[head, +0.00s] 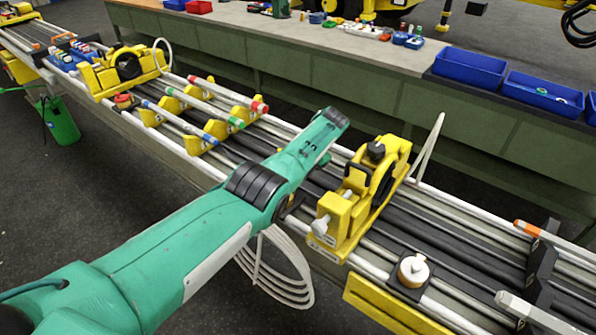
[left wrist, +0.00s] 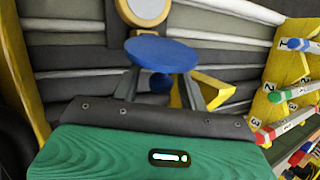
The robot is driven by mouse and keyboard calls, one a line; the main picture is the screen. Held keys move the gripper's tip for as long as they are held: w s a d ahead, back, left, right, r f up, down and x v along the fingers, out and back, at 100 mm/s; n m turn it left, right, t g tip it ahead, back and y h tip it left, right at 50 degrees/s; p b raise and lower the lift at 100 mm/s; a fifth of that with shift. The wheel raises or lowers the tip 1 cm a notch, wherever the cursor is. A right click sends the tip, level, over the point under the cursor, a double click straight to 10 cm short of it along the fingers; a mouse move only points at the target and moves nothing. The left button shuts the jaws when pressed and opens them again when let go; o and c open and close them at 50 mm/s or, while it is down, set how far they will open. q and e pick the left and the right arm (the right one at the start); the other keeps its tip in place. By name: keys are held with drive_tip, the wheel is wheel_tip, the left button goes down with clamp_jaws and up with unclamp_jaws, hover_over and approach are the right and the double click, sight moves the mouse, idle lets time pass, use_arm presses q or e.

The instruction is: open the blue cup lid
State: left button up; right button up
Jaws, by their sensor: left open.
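A round blue lid (left wrist: 162,53) shows in the left wrist view, in front of my left gripper (left wrist: 163,84). My two grey fingers are apart, one toward each side of the lid. The lid's disc overlaps the fingertips, so I cannot tell whether they touch it. My right gripper is not in view.
A yellow clamp block (head: 365,195) stands right of my left arm. A white round cup-like part (head: 412,270) sits on a black pad. Yellow racks with coloured-end rods (head: 205,115) lie left of the arm. Blue bins (head: 470,68) stand on the bench behind.

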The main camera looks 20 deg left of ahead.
use_arm(q)
drive_tip(key=b+v, duration=0.3)
drive_tip(key=v, duration=0.9)
drive_tip(key=shift+r, duration=0.2)
drive_tip(key=shift+d+f, duration=0.1)
drive_tip(key=shift+d, duration=0.05)
